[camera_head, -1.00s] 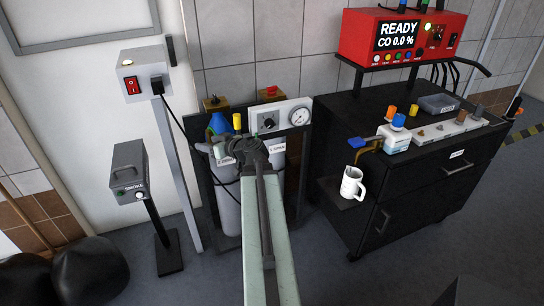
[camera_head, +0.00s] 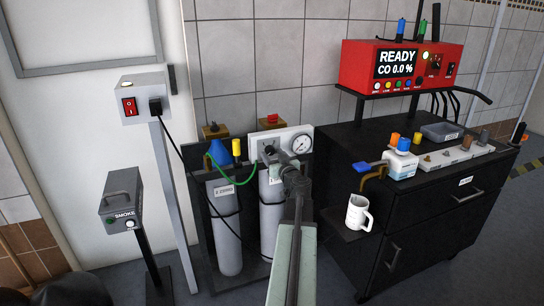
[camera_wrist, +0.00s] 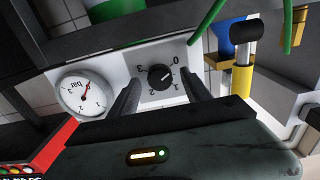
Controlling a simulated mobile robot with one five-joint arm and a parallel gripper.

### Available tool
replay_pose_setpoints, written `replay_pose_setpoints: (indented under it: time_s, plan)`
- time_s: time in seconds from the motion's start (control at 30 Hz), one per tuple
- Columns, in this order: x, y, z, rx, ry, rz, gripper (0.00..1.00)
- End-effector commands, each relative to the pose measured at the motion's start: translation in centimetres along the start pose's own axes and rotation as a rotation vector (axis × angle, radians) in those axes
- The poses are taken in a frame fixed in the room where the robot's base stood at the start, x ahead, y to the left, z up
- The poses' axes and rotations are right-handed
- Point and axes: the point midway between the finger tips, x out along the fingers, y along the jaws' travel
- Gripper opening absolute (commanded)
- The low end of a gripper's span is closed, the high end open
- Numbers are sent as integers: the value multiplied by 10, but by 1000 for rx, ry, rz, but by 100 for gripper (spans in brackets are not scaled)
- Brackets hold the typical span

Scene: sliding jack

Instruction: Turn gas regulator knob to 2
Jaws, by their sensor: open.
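The black regulator knob (camera_wrist: 160,77) sits on a white panel (camera_wrist: 118,64) with a dial numbered 0 to 3. A white mark shows on the knob, but I cannot tell which number it points to. My gripper (camera_wrist: 163,93) is open, its dark fingers on either side of the knob in the wrist view; I cannot tell whether they touch it. In the head view, my gripper (camera_head: 275,158) is in front of the white panel (camera_head: 262,138) and hides part of the knob. The round pressure gauge (camera_wrist: 83,96) is beside the knob.
Gas cylinders (camera_head: 225,225) stand below the panel. A green hose (camera_head: 238,182) and yellow fitting (camera_head: 236,148) are to its left. A black cabinet (camera_head: 425,225) with a white mug (camera_head: 358,212) stands to the right. A red CO analyser (camera_head: 400,65) is above it.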

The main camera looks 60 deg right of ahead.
Motion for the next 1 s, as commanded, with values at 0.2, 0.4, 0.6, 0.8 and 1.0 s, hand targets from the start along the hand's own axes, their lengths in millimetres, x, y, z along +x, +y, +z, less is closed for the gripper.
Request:
replay_pose_setpoints:
  time_s: [0.2, 0.4, 0.6, 0.8, 1.0]
  plan:
    - [9, 0, 0, 0, 0, 0, 56]
    - [9, 0, 0, 0, 0, 0, 26]
    - [6, -2, 0, 1, 0, 1, 0]
    - [9, -1, 0, 31, 0, -2, 0]
    - [10, -1, 0, 131, 0, -2, 0]
